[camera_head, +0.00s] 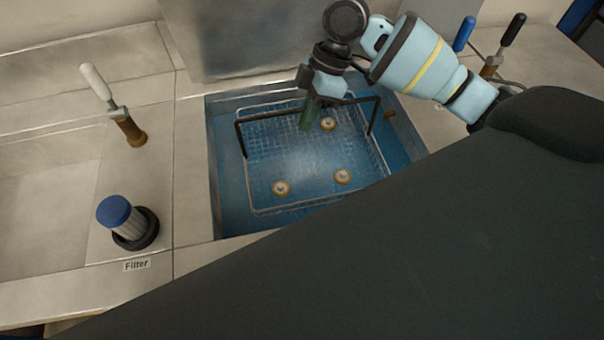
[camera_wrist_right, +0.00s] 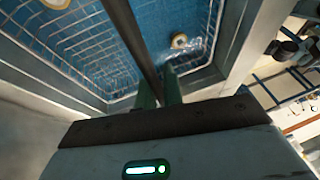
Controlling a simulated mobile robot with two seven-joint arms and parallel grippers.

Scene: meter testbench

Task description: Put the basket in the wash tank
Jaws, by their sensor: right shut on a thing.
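The wire basket (camera_head: 262,190) is inside the wash tank (camera_head: 228,216), among blue liquid, with round brass-coloured parts (camera_head: 281,188) in it. Its dark handle (camera_head: 270,115) stands up across the basket. My right gripper (camera_head: 308,118) is shut on the handle, right of its middle. In the right wrist view the green fingers (camera_wrist_right: 160,92) close around the dark handle bar (camera_wrist_right: 133,38), with the basket mesh (camera_wrist_right: 90,45) beyond. I cannot tell whether the basket rests on the tank floor. My left gripper is not in view.
A blue-capped filter (camera_head: 128,222) stands left of the tank, behind a "Filter" label (camera_head: 136,265). A white-handled lever (camera_head: 113,103) stands behind it. Blue-handled (camera_head: 464,34) and black-handled (camera_head: 512,30) levers stand at the back right. A metal panel rises behind the tank.

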